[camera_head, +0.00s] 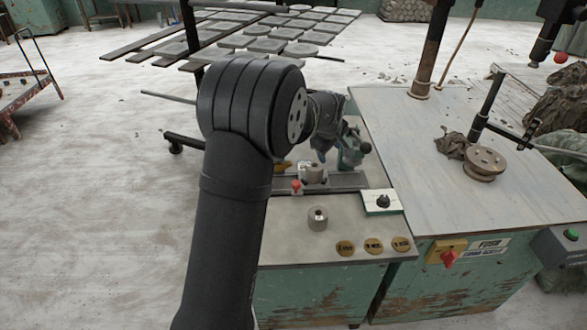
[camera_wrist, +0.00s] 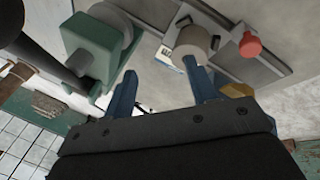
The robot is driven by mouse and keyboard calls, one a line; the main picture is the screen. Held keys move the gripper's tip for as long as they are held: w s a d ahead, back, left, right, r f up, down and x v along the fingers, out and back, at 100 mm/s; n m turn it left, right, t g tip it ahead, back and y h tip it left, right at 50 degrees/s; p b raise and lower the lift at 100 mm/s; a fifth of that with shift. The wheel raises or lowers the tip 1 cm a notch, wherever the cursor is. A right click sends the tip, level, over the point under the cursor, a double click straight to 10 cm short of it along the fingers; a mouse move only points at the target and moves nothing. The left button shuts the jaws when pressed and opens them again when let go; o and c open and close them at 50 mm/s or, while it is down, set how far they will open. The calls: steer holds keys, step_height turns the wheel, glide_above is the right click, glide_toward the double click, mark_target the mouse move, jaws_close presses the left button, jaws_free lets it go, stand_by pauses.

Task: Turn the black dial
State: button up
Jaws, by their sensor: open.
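The black dial (camera_head: 383,201) sits on a small white plate with green edges, at the right side of the grey worktop (camera_head: 285,240) in the head view. I cannot make the dial out in the wrist view. My gripper (camera_head: 326,152) is above the back of the worktop, behind and left of the dial and apart from it. In the wrist view my gripper (camera_wrist: 162,85) has its two blue fingers spread apart. A pale cylinder (camera_wrist: 193,43) shows by the right fingertip; I cannot tell whether they touch. My arm hides part of the worktop's left side.
A red-topped knob (camera_head: 296,186) and a metal cylinder (camera_head: 318,218) stand left of the dial. A green device (camera_head: 352,150) stands behind it. Several brass discs (camera_head: 373,246) lie along the front. A wooden table (camera_head: 470,190) adjoins on the right.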

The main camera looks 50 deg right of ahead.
mark_target(296, 184)
steer(key=a+f+m+y, duration=0.1)
steer(key=a+f, duration=0.2)
steer(key=a, duration=0.1)
steer(key=a+f+m+g+y, duration=0.1)
steer(key=a+f, duration=0.2)
steer(key=f, duration=0.1)
steer(key=w+a+f+m+y, duration=0.1)
steer(key=a+f+m, duration=0.1)
steer(key=a+f, duration=0.1)
steer(key=shift+a+f, duration=0.15)
steer(key=shift+a, duration=0.65)
steer(key=shift+w+f+m, duration=0.4)
steer(key=shift+w+m, duration=0.1)
steer(key=shift+m, duration=0.4)
steer(key=shift+w+d+m+h, duration=0.15)
steer(key=shift+w+m+h, duration=0.2)
steer(key=shift+m, duration=0.15)
steer(key=w+d+m+h, duration=0.1)
steer(key=m, duration=0.1)
steer(key=w+m+t+h, duration=0.1)
steer(key=shift+w+d+m+t, duration=0.2)
steer(key=shift+d+m+t, duration=0.1)
steer(key=shift+d+m, duration=0.1)
steer(key=v, duration=1.1)
steer(key=shift+r, duration=0.25)
